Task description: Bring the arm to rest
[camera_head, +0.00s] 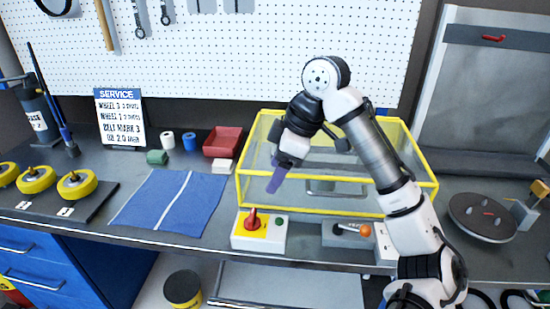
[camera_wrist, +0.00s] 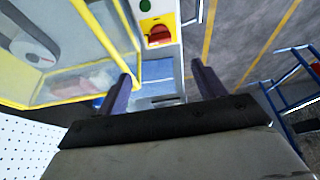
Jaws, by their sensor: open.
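My arm is raised over the bench, bent at a high elbow. My gripper (camera_head: 275,184) hangs in front of the yellow-framed clear case (camera_head: 338,208), above and behind the red switch box. In the wrist view the two purple-grey fingers of my gripper (camera_wrist: 161,88) stand well apart, with nothing between them. The fingertips look clear of the case and the bench, though the exact gap is hard to tell.
A switch box with a red knob (camera_head: 253,219) and a lever with an orange knob (camera_head: 364,230) sit at the bench's front edge. A blue cloth (camera_head: 160,205), yellow wheels (camera_head: 77,184) and a red tray (camera_head: 222,142) lie left. A round dark plate (camera_head: 482,218) lies right.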

